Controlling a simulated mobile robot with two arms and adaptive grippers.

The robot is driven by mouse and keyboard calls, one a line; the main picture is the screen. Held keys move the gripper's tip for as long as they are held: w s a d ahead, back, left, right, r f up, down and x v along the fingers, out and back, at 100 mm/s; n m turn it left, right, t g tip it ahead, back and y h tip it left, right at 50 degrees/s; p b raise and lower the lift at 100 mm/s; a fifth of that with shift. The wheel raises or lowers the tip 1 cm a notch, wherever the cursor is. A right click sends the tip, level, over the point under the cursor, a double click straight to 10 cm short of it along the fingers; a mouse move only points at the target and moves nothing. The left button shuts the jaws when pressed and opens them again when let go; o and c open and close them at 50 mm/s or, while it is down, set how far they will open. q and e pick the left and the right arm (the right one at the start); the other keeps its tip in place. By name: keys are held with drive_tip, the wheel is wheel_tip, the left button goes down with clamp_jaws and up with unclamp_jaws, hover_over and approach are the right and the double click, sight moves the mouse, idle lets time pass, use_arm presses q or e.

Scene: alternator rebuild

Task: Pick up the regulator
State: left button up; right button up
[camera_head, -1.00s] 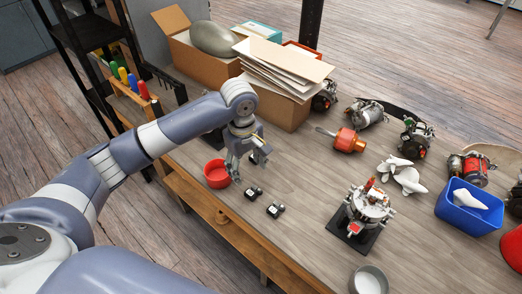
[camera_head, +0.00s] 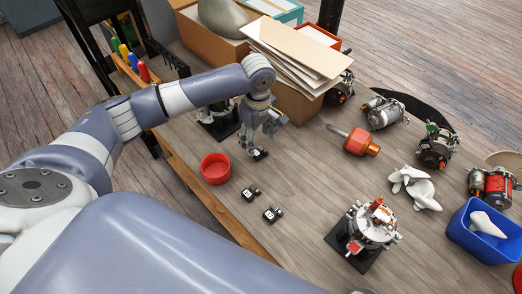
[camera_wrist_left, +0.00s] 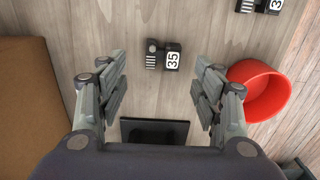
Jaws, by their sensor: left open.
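A small black regulator (camera_head: 259,153) lies on the workbench just below my left gripper (camera_head: 267,126). In the left wrist view this regulator (camera_wrist_left: 163,56) has a white label reading 35 and lies between and slightly beyond the fingertips. My left gripper is open, with its fingers pointing down and nothing between them. Two similar small black parts, a left one (camera_head: 251,193) and a right one (camera_head: 272,214), lie nearer on the bench. My right gripper is not in view.
A red bowl (camera_head: 215,168) stands left of the regulator. A black stand (camera_head: 219,124) is behind the gripper. A cardboard box with papers (camera_head: 293,101) stands behind right. An alternator assembly (camera_head: 370,228) is at right. Bench between is clear.

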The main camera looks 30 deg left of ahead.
sight(258, 148)
use_arm(q)
drive_tip(key=f, duration=0.5)
drive_tip(key=shift+s+p, duration=0.2)
drive_tip(key=shift+p, duration=0.15)
drive_tip(key=c, duration=1.1)
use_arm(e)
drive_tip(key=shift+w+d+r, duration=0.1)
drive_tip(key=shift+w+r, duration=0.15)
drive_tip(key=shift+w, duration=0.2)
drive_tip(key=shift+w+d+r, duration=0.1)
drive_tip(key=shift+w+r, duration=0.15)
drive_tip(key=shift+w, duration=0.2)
